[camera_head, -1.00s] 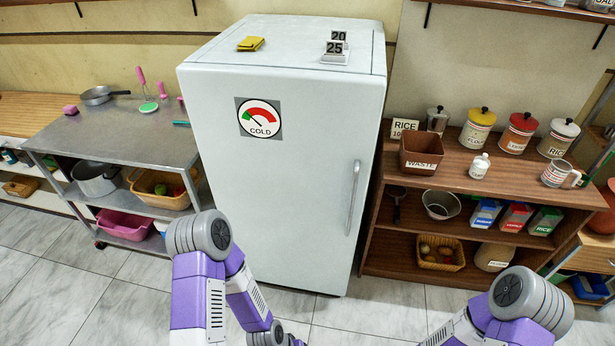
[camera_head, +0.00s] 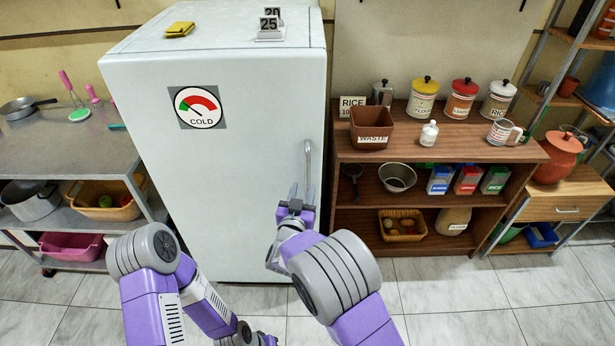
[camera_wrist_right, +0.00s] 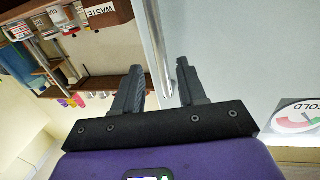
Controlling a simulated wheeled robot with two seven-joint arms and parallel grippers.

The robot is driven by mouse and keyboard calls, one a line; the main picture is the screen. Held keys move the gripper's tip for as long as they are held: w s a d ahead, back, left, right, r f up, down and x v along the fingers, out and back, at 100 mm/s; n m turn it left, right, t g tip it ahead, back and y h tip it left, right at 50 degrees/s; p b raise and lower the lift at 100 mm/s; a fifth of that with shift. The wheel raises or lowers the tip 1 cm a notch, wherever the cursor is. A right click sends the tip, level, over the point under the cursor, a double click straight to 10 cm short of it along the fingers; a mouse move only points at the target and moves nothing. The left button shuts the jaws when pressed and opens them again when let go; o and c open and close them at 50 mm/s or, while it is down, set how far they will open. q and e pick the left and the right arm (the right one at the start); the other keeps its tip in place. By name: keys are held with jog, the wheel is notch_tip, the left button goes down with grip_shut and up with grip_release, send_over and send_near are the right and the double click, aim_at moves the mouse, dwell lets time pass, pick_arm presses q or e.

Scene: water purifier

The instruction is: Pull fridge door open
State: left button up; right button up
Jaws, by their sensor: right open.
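The white fridge (camera_head: 225,150) stands upright with its door shut. Its long vertical metal handle (camera_head: 308,160) is on the right side of the door. My right gripper (camera_head: 296,194) is open in front of the handle's lower part, with its fingers pointing up at the door. In the right wrist view, the handle (camera_wrist_right: 157,60) runs through the gap between the open fingers (camera_wrist_right: 160,85), but I cannot tell whether they touch it.
A wooden shelf unit (camera_head: 355,214) with jars and boxes stands close to the fridge's right. A metal cart (camera_head: 75,160) stands at the left. Yellow and black-and-white items lie on the fridge top. Tiled floor (camera_head: 440,290) in front is clear.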

aim_at(307, 177)
jog(key=w, duration=0.3)
jog(key=w+d+b, duration=0.1)
jog(key=w, duration=0.3)
jog(key=shift+w+d, duration=0.15)
jog(key=shift+d, duration=0.05)
jog(key=shift+c, duration=0.2)
grip_shut()
